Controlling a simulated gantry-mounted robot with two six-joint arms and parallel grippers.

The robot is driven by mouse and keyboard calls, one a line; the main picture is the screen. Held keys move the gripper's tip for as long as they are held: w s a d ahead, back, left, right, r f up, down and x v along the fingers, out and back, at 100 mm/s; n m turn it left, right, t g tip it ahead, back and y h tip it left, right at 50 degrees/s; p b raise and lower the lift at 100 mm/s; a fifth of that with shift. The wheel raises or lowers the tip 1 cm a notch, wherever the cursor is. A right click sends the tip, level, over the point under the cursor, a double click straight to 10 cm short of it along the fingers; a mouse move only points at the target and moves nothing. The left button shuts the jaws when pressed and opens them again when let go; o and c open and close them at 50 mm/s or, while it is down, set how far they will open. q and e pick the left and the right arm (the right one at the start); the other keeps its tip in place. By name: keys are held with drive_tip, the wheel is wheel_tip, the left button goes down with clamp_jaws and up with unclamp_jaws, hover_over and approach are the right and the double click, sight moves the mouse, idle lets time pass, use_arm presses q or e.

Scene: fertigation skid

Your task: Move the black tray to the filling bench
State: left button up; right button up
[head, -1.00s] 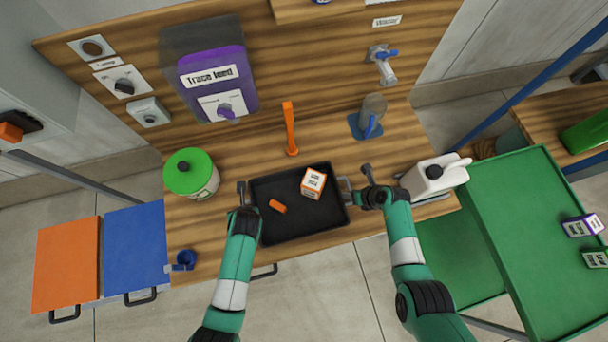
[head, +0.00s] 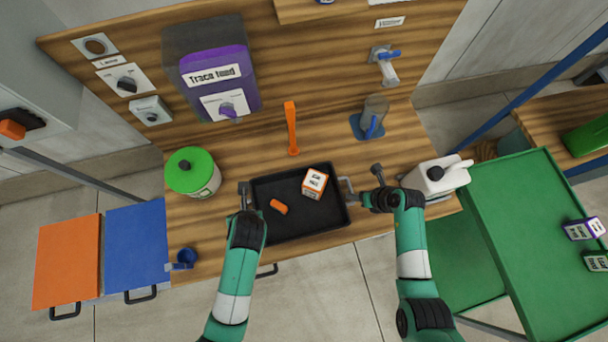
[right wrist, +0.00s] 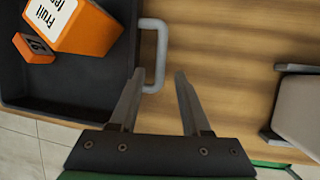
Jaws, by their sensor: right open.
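The black tray (head: 300,222) lies flat on the wooden bench. It holds an orange-and-white box (head: 314,183) and a small orange block (head: 278,206). In the right wrist view the tray (right wrist: 70,92) shows its grey side handle (right wrist: 160,55), and the box label reads "Fruit". My right gripper (head: 364,186) is open and empty at the tray's right side.
A white jug (head: 436,176) stands right of my right gripper, before a green table (head: 520,240). A green-lidded pot (head: 192,172) stands left of the tray.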

drive_tip(key=v, duration=0.7)
drive_tip(key=shift+s+r, duration=0.15)
drive_tip(key=shift+r, duration=0.1)
drive_tip(key=shift+d, duration=0.1)
